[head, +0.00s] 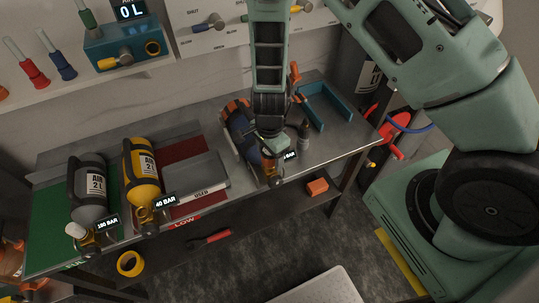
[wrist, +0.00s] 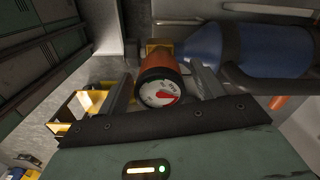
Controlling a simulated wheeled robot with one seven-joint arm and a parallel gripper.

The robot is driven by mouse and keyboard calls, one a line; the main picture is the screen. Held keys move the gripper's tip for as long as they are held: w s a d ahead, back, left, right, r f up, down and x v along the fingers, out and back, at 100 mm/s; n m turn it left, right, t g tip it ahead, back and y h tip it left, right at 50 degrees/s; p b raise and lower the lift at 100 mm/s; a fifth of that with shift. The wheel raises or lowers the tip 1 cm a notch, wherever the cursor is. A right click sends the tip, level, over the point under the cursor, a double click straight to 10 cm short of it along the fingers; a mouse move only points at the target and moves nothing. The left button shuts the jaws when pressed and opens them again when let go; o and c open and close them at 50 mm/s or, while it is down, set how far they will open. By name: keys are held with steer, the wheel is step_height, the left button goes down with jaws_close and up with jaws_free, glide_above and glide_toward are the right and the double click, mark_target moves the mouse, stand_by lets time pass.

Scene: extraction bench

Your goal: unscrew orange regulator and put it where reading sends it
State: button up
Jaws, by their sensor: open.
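The orange regulator (wrist: 160,68) shows in the wrist view with a white dial and a red mark; I cannot read its value. It sits at the brass valve (wrist: 158,47) of a blue cylinder (wrist: 205,45). The blue cylinder (head: 238,127) lies on the bench in the head view, partly behind my arm. My gripper (wrist: 163,88) is open, with one finger on each side of the regulator; contact is unclear. In the head view my gripper (head: 271,148) hides most of the regulator, and the number on its BAR tag (head: 290,156) is partly covered.
A grey cylinder tagged 180 BAR (head: 87,175) lies on the green zone (head: 45,222). A yellow cylinder tagged 40 BAR (head: 142,170) lies by the red zone (head: 190,148), marked LOW.

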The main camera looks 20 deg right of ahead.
steer(key=c, duration=1.1)
steer(key=n, duration=0.5)
steer(key=shift+f+b, duration=0.1)
steer(key=shift+b, duration=0.25)
steer(key=o, duration=1.2)
step_height(320, 180, up, 18)
steer(key=shift+f+b, duration=0.2)
steer(key=shift+b, duration=0.4)
steer(key=s+a+n+b, duration=0.2)
steer(key=s+n, duration=0.4)
steer(key=s+a+r+n+b, duration=0.1)
steer(key=s+a+n+b, duration=0.1)
steer(key=s+n, duration=0.4)
steer(key=s+a+n+b, duration=0.2)
steer(key=s+n+b, duration=0.2)
steer(key=s+n, duration=0.2)
steer(key=shift+s+a+r+y, duration=0.1)
steer(key=shift+s+r+y, duration=0.1)
steer(key=shift+s, duration=0.35)
steer(key=shift+s+a+r+y, duration=0.1)
steer(key=shift+s+r, duration=0.1)
steer(key=shift+s, duration=0.3)
